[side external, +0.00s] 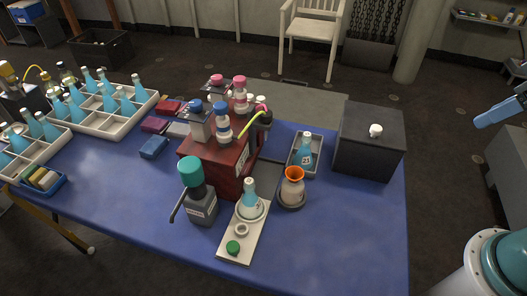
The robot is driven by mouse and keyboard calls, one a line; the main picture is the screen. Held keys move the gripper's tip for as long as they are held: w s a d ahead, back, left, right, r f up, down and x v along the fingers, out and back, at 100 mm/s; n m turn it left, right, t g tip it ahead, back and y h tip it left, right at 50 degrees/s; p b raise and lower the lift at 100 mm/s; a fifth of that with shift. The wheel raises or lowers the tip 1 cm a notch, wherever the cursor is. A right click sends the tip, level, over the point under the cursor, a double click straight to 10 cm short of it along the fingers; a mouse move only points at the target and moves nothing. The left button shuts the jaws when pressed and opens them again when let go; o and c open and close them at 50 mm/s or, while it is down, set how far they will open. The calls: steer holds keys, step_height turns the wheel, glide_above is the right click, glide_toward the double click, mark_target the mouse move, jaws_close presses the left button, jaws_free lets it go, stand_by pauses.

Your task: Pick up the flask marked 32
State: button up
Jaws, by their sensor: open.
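Several flasks of light blue liquid are in view, and their marks are too small to read, so I cannot tell which is marked 32. One flask (305,150) stands in a small grey tray (293,170) right of the dark red box. Another flask (250,199) stands on a white board (235,252) near the front of the table. Several more flasks (127,105) stand in a white divided rack (105,131) at the left, and others (48,130) in a second rack at the left edge. My gripper does not show; only parts of my arm appear at the right.
A dark red box (222,168) carrying pink- and blue-capped bottles stands mid-table. A teal-topped grey bottle (201,207), an orange-rimmed vessel (292,190) and a dark grey box (368,148) with a white knob stand around it. The blue table's front right (345,240) is clear.

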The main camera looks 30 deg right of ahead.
steer(key=w+a+f+n+g+y, duration=0.1)
steer(key=w+a+f+n+y, duration=0.2)
steer(key=w+a, duration=0.45)
steer(key=w+a+f+n+g, duration=0.15)
steer(key=w+a+n, duration=0.35)
steer(key=w, duration=0.5)
steer(key=w+a+f+n+g+y, duration=0.1)
steer(key=w+a+f+n, duration=0.2)
steer(key=a+f, duration=0.3)
steer(key=w+a+f+n+g+y, duration=0.1)
steer(key=w+a+f+n, duration=0.3)
steer(key=f, duration=0.6)
steer(key=shift+w+a+f+y, duration=0.4)
steer(key=shift+w+a, duration=0.25)
steer(key=shift+a, duration=0.6)
glide_above(250, 199)
steer(key=w+d, duration=0.1)
steer(key=d, duration=0.1)
steer(key=shift+w+d+f, duration=0.1)
steer(key=shift+f, duration=1.75)
steer(key=shift+w+f, duration=0.1)
steer(key=shift+f, duration=1.75)
